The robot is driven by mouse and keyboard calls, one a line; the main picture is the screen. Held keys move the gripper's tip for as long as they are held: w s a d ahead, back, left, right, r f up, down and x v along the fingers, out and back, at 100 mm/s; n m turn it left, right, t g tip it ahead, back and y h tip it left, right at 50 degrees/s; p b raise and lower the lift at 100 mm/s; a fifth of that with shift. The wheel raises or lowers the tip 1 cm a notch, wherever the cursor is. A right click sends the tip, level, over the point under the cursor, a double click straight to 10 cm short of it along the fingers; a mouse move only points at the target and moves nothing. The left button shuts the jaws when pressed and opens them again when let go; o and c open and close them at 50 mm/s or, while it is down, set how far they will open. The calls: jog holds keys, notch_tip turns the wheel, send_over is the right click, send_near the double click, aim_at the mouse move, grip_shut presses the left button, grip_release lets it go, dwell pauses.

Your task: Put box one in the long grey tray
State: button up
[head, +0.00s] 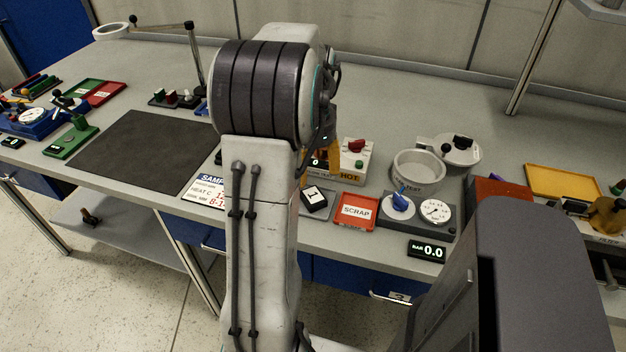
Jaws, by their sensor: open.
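A small black box (314,198) with a white label sits on the bench just right of my arm; its number is too small to read, so I cannot tell whether it is box one. A grey surface (323,213) shows around it, partly hidden by my arm; I cannot tell whether this is the long grey tray. My gripper (320,172), with orange fingers, is open, partly hidden behind my arm, and appears above and behind the black box. Nothing is seen between its fingers.
A red SCRAP tray (357,211) lies right of the black box, beside a gauge unit (420,214). A HOT test unit (357,160) and a white pot (418,172) stand behind. A dark mat (140,152) lies clear at left. A yellow tray (563,180) is at right.

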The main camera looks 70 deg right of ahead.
notch_tip(320, 180, up, 4)
jog(key=shift+f, duration=0.2)
jog(key=w+a+r+n+t+h, duration=0.1)
jog(key=w+a+r+n, duration=0.1)
jog(key=w+a+n, duration=1.15)
jog(key=s+a+f+n+t+y, duration=0.1)
jog(key=a+f+n+t, duration=0.1)
jog(key=a+n, duration=1.1)
jog(key=shift+s+a+f, duration=0.15)
jog(key=shift+a+f, duration=0.2)
jog(key=shift+a, duration=5.45)
